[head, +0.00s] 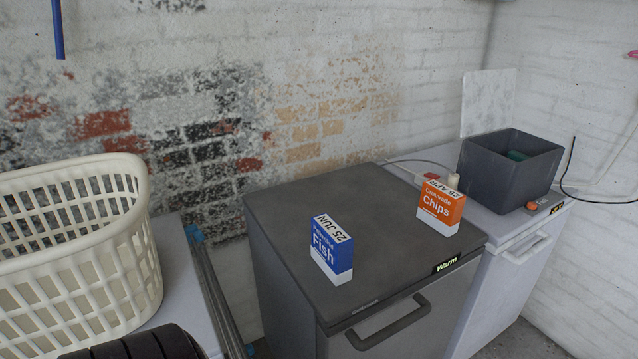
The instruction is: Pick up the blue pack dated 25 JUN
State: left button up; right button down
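The blue pack (331,249) stands upright on the dark grey top of a low appliance (290,205). Its front reads "Fish" above a white lower band, and its white top face reads "25 JUN". An orange pack (440,207) stands upright to its right and farther back, apart from it. Its front reads "Chips", and its top face reads "25 APR". Nothing touches or covers the blue pack. Neither of my grippers is in view.
A cream basket (75,240) stands at the left on a pale surface. A grey bin (510,170) sits on a white unit (505,255) at the right. The grey appliance has a front handle (388,322) and a "Warm" label. Its top is clear around both packs.

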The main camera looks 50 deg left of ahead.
aim_at(332, 247)
jog(key=u, duration=1.5)
jog(key=l, duration=0.1)
